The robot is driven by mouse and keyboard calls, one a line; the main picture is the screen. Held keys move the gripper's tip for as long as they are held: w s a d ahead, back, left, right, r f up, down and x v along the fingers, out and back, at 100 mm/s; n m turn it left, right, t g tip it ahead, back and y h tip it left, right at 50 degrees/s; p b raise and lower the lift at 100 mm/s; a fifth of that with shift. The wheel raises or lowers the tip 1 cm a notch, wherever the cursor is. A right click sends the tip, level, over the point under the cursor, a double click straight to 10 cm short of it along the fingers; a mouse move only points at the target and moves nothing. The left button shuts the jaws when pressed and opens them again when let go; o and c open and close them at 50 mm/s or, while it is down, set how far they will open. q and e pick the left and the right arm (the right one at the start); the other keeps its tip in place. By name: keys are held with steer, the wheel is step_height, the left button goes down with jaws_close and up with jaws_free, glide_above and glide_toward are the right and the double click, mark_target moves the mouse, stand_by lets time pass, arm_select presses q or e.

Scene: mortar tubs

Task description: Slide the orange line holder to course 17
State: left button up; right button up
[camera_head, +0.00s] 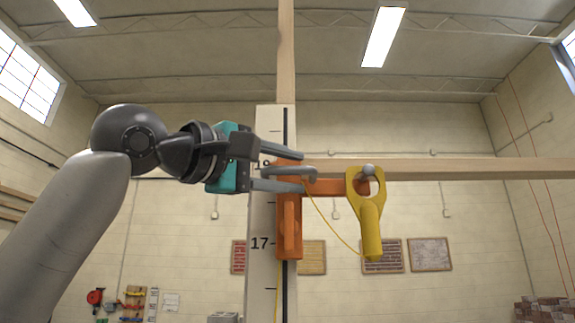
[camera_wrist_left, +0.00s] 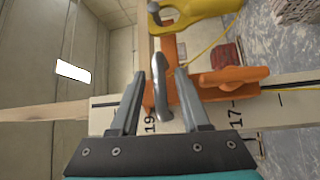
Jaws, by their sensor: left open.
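The orange line holder (camera_head: 289,225) sits on a white marked board (camera_head: 258,285), its body reaching from near the 19 mark down to just below the 17 mark. Its orange side arm runs right to a peg where a yellow tool (camera_head: 371,235) hangs. My left gripper (camera_head: 308,171) is open at the holder's upper part, with its fingers on either side of a grey metal handle. In the left wrist view the grey handle (camera_wrist_left: 162,85) stands between the open fingers (camera_wrist_left: 159,74), with the orange holder (camera_wrist_left: 228,82) beyond. Contact cannot be told. My right gripper is not in view.
A wooden post (camera_head: 286,50) rises behind the board. A horizontal wooden beam (camera_head: 470,169) extends right at holder height. A thin yellow line runs from the holder area to the yellow tool. Brick panels (camera_head: 430,254) hang on the far wall.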

arm_select(q)
steer(key=shift+c, duration=0.3)
jaws_close()
stand_by(1.1)
